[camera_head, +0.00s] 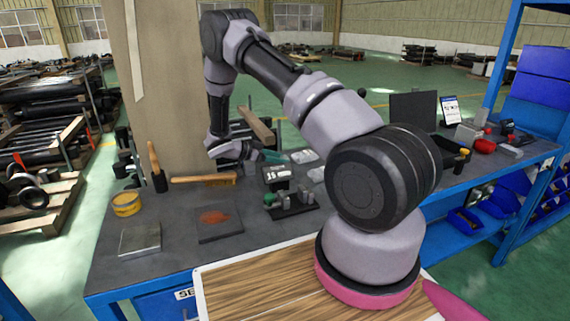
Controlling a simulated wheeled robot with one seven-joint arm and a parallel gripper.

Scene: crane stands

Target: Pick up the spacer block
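A flat grey metal block (140,239) lies at the front left of the workbench; it may be the spacer block, but I cannot be sure. My gripper (240,152) is at the end of my arm, low over the back of the bench, well behind and to the right of the flat block. Its fingers are small and partly hidden by my wrist, so I cannot tell whether it is open or holds anything.
A wide pale post rises behind. Blue shelving (540,90) stands at right.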

